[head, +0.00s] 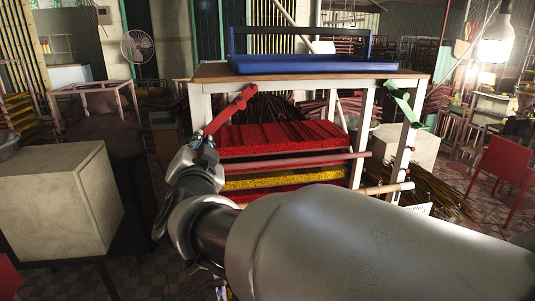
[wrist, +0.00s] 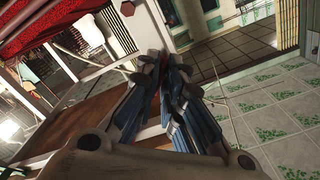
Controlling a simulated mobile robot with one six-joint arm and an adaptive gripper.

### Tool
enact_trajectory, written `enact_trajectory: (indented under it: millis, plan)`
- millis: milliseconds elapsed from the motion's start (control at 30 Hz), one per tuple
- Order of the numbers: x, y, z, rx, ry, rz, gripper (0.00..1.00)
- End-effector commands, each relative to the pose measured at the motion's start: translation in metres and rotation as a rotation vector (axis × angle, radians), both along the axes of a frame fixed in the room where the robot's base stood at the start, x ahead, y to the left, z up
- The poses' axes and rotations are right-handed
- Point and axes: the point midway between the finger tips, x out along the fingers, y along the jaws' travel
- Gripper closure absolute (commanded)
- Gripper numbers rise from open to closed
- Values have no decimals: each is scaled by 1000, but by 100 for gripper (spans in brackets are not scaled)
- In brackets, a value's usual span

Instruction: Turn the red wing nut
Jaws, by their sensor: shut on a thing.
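The red wing nut (head: 231,108) sits at the left front post of the wooden-topped stand (head: 208,72) in the head view. Its long red wing slants from upper right down to lower left. My gripper (head: 206,141) is at the lower left end of this wing, shut on it. In the wrist view my gripper (wrist: 164,66) has its two blue-grey fingers close together, with a thin red sliver of the wing nut (wrist: 163,72) between them. The fingers hide most of the wing nut there.
A green wing nut (head: 404,104) is on the right front post. A blue tray (head: 300,67) lies on the stand's top. Red incense bundles (head: 270,138) and a red bar (head: 290,162) are below. A pale box (head: 60,200) stands close on the left.

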Motion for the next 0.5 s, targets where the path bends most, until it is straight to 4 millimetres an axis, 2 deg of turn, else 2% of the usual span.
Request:
enact_trajectory:
  millis: [500]
  plan:
    - [0, 0, -3, 467, 131, 0, 100]
